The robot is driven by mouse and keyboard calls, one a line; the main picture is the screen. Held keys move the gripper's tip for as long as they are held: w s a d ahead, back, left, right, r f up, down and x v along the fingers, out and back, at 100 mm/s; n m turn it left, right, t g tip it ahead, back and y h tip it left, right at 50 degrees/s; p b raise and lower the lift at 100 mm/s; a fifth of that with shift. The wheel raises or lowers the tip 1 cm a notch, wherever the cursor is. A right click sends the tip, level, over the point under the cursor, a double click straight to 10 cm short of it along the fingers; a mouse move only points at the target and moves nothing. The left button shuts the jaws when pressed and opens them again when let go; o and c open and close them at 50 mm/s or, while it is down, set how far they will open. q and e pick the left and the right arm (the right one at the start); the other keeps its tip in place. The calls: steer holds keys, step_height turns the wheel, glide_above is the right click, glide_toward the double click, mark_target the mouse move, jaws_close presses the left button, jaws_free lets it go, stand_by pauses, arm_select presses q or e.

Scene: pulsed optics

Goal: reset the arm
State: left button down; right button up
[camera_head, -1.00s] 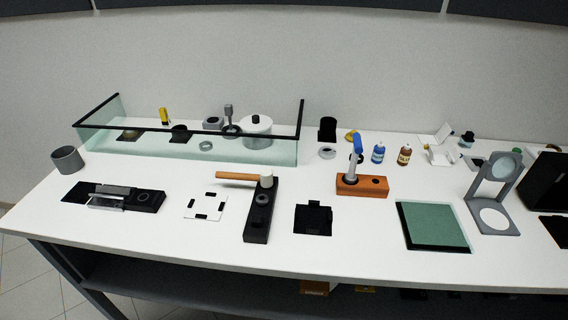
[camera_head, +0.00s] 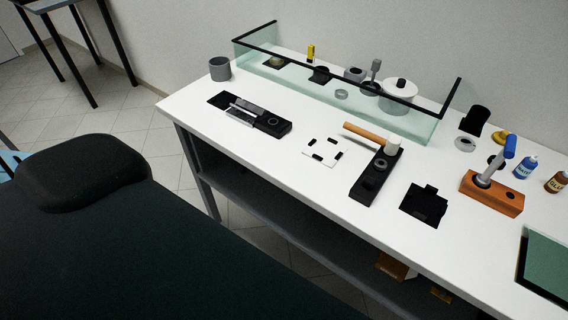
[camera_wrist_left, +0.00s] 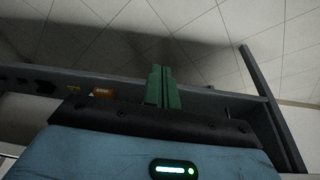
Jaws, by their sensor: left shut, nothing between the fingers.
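My left gripper (camera_wrist_left: 163,87) shows in the left wrist view as two green fingers pressed together, with nothing between them. It points away from its dark mount and blue wrist housing, with the tiled floor and a grey bench frame behind it. In the head view, a large dark form (camera_head: 150,235) with a rounded black end fills the lower left and seems to be part of my own arm. My left gripper's fingers do not show in the head view. My right gripper is in neither view.
The white workbench (camera_head: 300,185) runs diagonally through the head view. It holds a glass-walled enclosure (camera_head: 340,85), a grey cup (camera_head: 220,69), a mallet (camera_head: 372,137), an orange block (camera_head: 491,193) and bottles. A lower shelf (camera_head: 290,215) holds boxes. A dark-legged table (camera_head: 75,45) stands at upper left.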

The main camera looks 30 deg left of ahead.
arm_select(q)
steer(key=w+f+t, duration=0.1)
steer(key=w+d+f+t, duration=0.1)
steer(key=t, duration=0.1)
steer(key=w+f+t+h, duration=0.1)
steer(key=f+t, duration=0.1)
steer(key=shift+w+d+p, duration=0.1)
steer(key=shift+d+p, duration=0.2)
steer(key=shift+d, duration=0.1)
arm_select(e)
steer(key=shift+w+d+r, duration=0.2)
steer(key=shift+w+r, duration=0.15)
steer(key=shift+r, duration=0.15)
